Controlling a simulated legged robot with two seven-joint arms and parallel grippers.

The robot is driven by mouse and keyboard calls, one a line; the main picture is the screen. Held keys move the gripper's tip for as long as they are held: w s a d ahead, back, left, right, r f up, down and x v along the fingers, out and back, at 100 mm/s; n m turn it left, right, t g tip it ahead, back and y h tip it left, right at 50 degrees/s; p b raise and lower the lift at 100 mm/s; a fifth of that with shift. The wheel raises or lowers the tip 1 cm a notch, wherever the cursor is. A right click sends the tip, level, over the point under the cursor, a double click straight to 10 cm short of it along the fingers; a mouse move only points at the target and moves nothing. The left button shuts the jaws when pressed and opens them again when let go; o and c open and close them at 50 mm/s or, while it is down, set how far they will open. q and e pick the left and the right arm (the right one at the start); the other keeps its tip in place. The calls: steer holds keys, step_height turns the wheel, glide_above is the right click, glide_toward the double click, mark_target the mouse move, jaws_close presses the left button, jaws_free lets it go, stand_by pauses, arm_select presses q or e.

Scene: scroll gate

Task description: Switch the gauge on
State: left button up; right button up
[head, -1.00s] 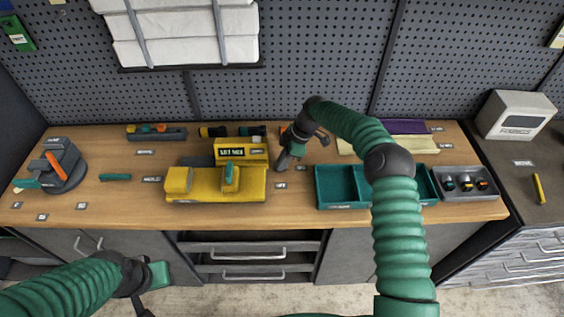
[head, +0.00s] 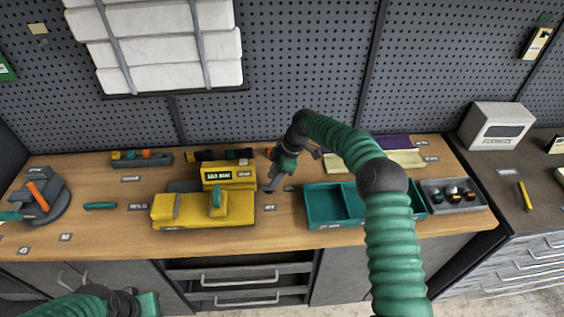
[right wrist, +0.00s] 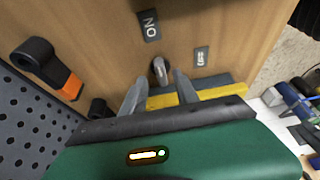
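The yellow gauge (head: 203,210) stands on the bench with a dark display (head: 218,177) and a teal handle-like part (head: 216,203). A strip of yellow, likely the gauge's edge, shows in the right wrist view (right wrist: 190,94). My right gripper (head: 272,184) points down just right of the gauge. In the right wrist view its two fingers (right wrist: 157,92) are apart, with a small metal toggle (right wrist: 160,69) on the wood just beyond and between them. I cannot tell whether they touch it. An upside-down ON label (right wrist: 149,25) lies near the toggle. My left gripper (head: 148,304) is low and partly cut off.
A teal tray (head: 330,224) and a grey box with knobs (head: 455,208) stand to the right. A grey holder with an orange part (head: 40,200) stands at the far left. An orange-tipped black part (right wrist: 50,68) shows in the wrist view. The pegboard (head: 300,60) closes the back.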

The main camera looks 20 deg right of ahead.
steer(key=v, duration=1.4)
steer(key=shift+d, duration=0.2)
steer(key=shift+a, duration=0.1)
steer(key=s+a+f+m+h, duration=0.2)
steer(key=s+a+f+m, duration=0.15)
steer(key=s+a, duration=0.35)
steer(key=s+f+m+h, duration=0.1)
steer(key=s+f+m, duration=0.2)
steer(key=s, duration=0.8)
steer(key=s+d+f+m+t+h, duration=0.1)
steer(key=s+f+m, duration=0.2)
steer(key=s+m, duration=0.5)
steer(key=s, duration=0.4)
steer(key=shift+w+m, duration=0.15)
steer(key=shift+m, duration=0.1)
